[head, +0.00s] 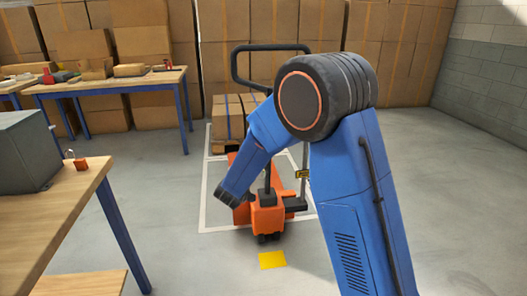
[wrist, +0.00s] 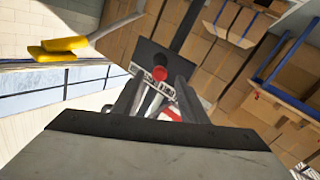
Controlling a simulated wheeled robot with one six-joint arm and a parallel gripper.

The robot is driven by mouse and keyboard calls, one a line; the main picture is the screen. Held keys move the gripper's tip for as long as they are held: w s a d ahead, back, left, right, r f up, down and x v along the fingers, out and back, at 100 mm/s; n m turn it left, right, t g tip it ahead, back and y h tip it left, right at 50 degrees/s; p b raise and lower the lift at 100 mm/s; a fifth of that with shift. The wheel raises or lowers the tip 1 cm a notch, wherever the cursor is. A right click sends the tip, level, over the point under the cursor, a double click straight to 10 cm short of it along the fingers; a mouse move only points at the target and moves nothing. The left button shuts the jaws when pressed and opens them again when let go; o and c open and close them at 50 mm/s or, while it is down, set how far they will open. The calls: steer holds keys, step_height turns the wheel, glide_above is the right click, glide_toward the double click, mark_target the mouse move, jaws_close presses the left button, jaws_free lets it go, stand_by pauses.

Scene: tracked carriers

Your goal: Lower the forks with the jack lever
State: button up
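The orange pallet jack (head: 268,217) stands on the floor with its black loop handle (head: 236,68) upright. Cardboard boxes (head: 228,115) sit behind its body, over the fork area. My blue arm reaches down in front of it and hides part of the mast and forks. My gripper fingers are not clear in the head view. In the wrist view my gripper (wrist: 157,88) looks open, its fingers spread apart. A red knob (wrist: 160,73), possibly on the jack lever, shows between the fingertips before a dark plate (wrist: 150,57). I cannot tell whether they touch it.
A wooden workbench (head: 65,215) with a grey box (head: 28,150) and a padlock (head: 80,163) stands at left. Another bench (head: 110,83) is behind it. White floor lines surround the jack, with a yellow floor patch (head: 272,260) in front. Open floor lies at right.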

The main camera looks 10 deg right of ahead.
steer(key=v, duration=1.1)
steer(key=shift+s+a, duration=0.1)
steer(key=shift+s, duration=0.05)
step_height(320, 180, up, 6)
steer(key=d+n+y, duration=0.1)
steer(key=d+y, duration=0.1)
steer(key=y, duration=0.5)
steer(key=s+d+r+n+g+y, duration=0.2)
steer(key=s+r+g+y, duration=0.1)
steer(key=s+y, duration=0.3)
steer(key=s+d+f+g+h, duration=0.1)
steer(key=s+d, duration=0.4)
steer(key=s, duration=0.6)
steer(key=s+d+f+g+h, duration=0.1)
steer(key=s+d+f+g, duration=0.2)
steer(key=s, duration=0.9)
steer(key=s+d+f+g+h, duration=0.2)
steer(key=s+d+g, duration=0.1)
steer(key=s+d, duration=0.5)
steer(key=s, duration=0.3)
steer(key=shift+s+g, duration=0.3)
steer(key=shift+g, duration=0.1)
